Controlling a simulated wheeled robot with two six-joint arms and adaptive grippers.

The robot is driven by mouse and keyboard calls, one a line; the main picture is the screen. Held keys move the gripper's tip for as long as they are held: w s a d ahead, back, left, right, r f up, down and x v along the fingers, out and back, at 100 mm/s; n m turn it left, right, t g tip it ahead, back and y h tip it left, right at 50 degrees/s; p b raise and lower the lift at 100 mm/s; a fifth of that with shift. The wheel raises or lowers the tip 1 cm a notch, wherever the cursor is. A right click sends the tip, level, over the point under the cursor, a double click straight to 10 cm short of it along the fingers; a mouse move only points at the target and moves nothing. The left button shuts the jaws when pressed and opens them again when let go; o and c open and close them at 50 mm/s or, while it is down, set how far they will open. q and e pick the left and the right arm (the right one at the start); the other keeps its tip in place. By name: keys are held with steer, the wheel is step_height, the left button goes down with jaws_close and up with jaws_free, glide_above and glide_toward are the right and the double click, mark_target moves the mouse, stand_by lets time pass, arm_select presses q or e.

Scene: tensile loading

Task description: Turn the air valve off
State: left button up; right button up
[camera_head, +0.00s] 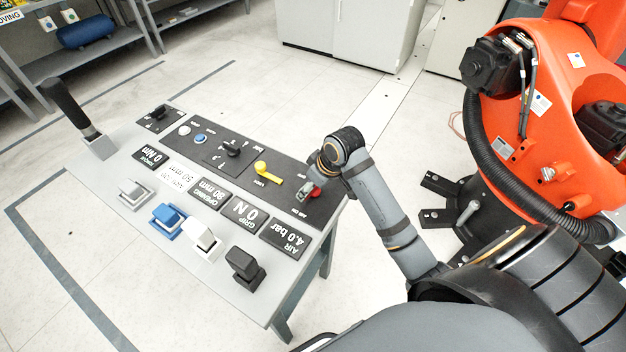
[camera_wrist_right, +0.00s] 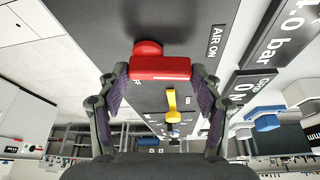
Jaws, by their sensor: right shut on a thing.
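The air valve has a red handle (camera_wrist_right: 160,68) on the dark panel, beside an "AIR ON" label (camera_wrist_right: 214,42). In the wrist view its bar lies crosswise between the fingers of my right gripper (camera_wrist_right: 160,88), which is shut on it. The air display (camera_head: 284,241) reads 4.0 bar, upside down in the head view. My left gripper is not in view.
A yellow handle (camera_head: 268,173) sits beside the valve on the panel. Black, white, blue and grey switches (camera_head: 199,240) line the console's front. A black lever (camera_head: 65,103) stands at its far left. An orange robot arm (camera_head: 560,100) stands at right.

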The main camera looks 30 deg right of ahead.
steer(key=m+h+p, duration=0.1)
steer(key=m+p, duration=0.2)
steer(key=p, duration=0.1)
steer(key=m+h+p, duration=0.1)
steer(key=m+p, duration=0.2)
steer(key=p, duration=0.2)
steer(key=w+m+h+p, duration=0.1)
steer(key=m+p, duration=0.2)
steer(key=p, duration=0.1)
steer(key=shift+w+a+r, duration=0.1)
steer(key=shift+a+r, duration=0.15)
steer(key=shift+r, duration=0.05)
steer(key=shift+w+m+g+h+p, duration=0.15)
steer(key=shift+m+g+h+p, duration=0.25)
steer(key=shift+m+p, duration=0.5)
steer(key=shift+w+f+m+h, duration=0.15)
steer(key=shift+m+h, duration=0.25)
steer(key=shift+m, duration=0.4)
steer(key=shift+w+d+f+m+g+h+p, duration=0.1)
steer(key=shift+m+g+h+p, duration=0.15)
steer(key=shift+m, duration=0.6)
steer(key=shift+w+d+m+g+h+p, duration=0.1)
steer(key=shift+m+g+h+p, duration=0.15)
steer(key=shift+m, duration=0.9)
steer(key=o, duration=1.2)
steer(key=shift+c, duration=0.2)
